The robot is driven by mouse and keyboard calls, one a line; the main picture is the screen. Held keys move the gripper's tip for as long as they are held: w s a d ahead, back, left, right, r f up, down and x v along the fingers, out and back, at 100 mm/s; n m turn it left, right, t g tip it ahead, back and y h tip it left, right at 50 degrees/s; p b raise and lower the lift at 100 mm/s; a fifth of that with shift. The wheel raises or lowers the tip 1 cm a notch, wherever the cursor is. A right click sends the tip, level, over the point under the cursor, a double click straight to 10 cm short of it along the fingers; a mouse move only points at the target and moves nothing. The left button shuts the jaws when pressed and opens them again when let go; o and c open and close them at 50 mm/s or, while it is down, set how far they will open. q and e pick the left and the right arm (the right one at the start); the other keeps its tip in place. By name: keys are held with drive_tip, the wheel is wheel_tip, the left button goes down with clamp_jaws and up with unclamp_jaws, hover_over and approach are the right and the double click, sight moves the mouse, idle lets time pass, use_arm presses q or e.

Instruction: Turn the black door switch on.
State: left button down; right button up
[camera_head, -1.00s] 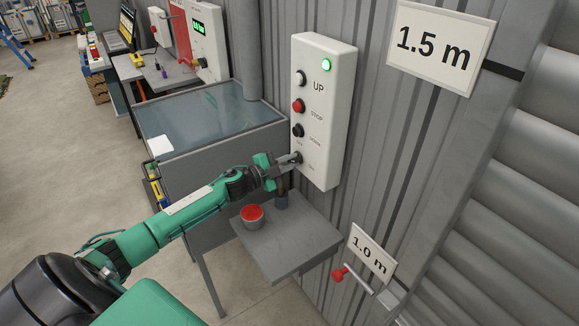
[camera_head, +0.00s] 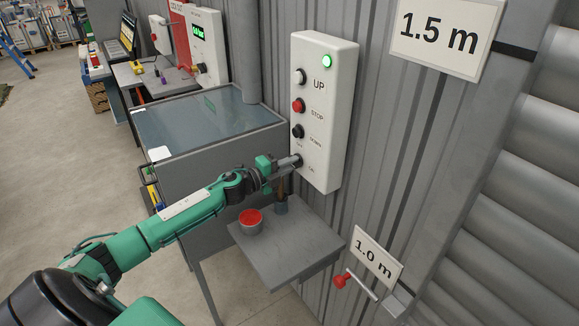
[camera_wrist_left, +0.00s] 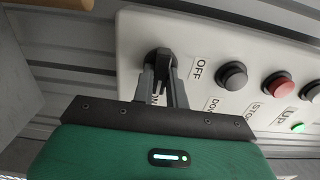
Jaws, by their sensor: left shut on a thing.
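The black door switch (camera_wrist_left: 158,58) is the lowest control on a white wall panel. In the left wrist view an OFF label lies to its right and a partly hidden ON label is below it, behind the fingers. My left gripper (camera_wrist_left: 160,75) has its fingers shut on the switch, one on each side. In the head view the left gripper (camera_head: 292,161) reaches the panel's lower left, and its fingers mostly cover the switch. The exact angle of the switch is hard to tell. My right gripper is not in view.
The white panel (camera_head: 332,95) also has UP, STOP and DOWN buttons above the switch and a lit green lamp. A red-handled lever (camera_head: 343,281) sits at lower right.

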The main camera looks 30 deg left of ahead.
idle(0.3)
use_arm(q)
drive_tip(key=c, duration=1.4)
unclamp_jaws()
drive_tip(key=shift+s, duration=0.15)
drive_tip(key=b+v, duration=0.4)
drive_tip(key=v, duration=0.9)
drive_tip(key=shift+s, duration=0.25)
drive_tip(key=shift+a, duration=0.1)
